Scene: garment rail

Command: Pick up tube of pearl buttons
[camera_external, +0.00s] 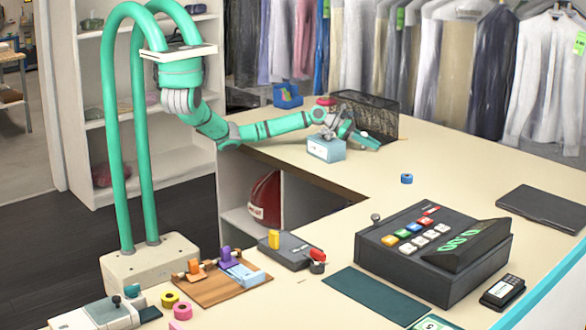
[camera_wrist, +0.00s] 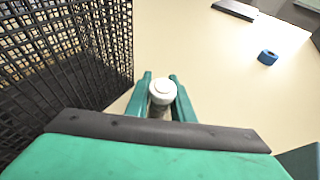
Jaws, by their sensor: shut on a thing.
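In the external view my gripper (camera_external: 368,141) is low over the counter, in front of the black mesh basket. The tube cannot be made out there. I cannot tell whether it touches the counter.
The black mesh basket (camera_wrist: 65,50) stands close on the left in the wrist view. A pale blue box (camera_external: 326,150) is beside my wrist. A blue ring (camera_external: 406,178) lies on the open counter, beyond it a dark flat case (camera_external: 545,207). A cash register (camera_external: 435,250) stands nearer.

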